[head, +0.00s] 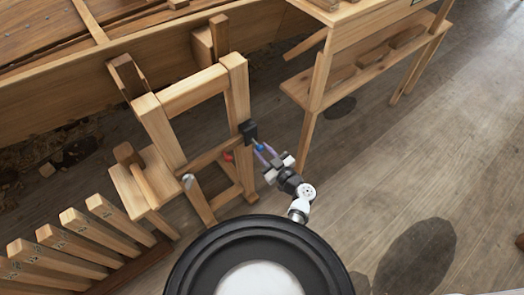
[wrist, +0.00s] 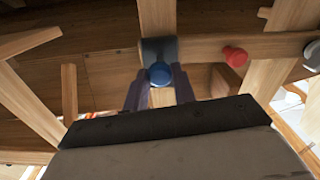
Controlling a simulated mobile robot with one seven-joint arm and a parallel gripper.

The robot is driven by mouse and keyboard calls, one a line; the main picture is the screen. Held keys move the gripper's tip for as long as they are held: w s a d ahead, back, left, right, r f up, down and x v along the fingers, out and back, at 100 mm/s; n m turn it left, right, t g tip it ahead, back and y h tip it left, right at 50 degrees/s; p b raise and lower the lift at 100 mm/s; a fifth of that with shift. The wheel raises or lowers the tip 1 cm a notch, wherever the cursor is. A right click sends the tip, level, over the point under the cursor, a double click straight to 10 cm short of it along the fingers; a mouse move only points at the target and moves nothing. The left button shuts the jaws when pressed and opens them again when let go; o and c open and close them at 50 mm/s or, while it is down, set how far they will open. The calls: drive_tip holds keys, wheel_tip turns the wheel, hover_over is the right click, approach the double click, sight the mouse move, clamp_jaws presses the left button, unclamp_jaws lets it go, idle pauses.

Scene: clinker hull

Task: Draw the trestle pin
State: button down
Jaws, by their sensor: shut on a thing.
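The wooden trestle (head: 195,92) stands beside the hull. A dark block (head: 248,131) sits on its right post; in the wrist view the same block (wrist: 159,49) is at top centre. A round blue knob (wrist: 159,74), which appears to be the pin's head, is in front of the block. My gripper (head: 264,152) is at the block, its purple fingers (wrist: 159,82) on either side of the knob and shut on it. The pin's shaft is hidden, so I cannot tell how deep it sits.
A red knob (wrist: 235,56) and a pale grey knob (wrist: 313,55) are on the trestle's rail to the right in the wrist view. A wooden bench with a shelf (head: 345,80) stands right of the trestle. Slatted wood (head: 75,245) is at lower left. The floor at right is open.

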drive_tip(key=c, duration=1.1)
unclamp_jaws()
drive_tip(key=shift+s, duration=0.1)
drive_tip(key=shift+b+v, duration=2.2)
drive_tip(key=shift+v, duration=4.65)
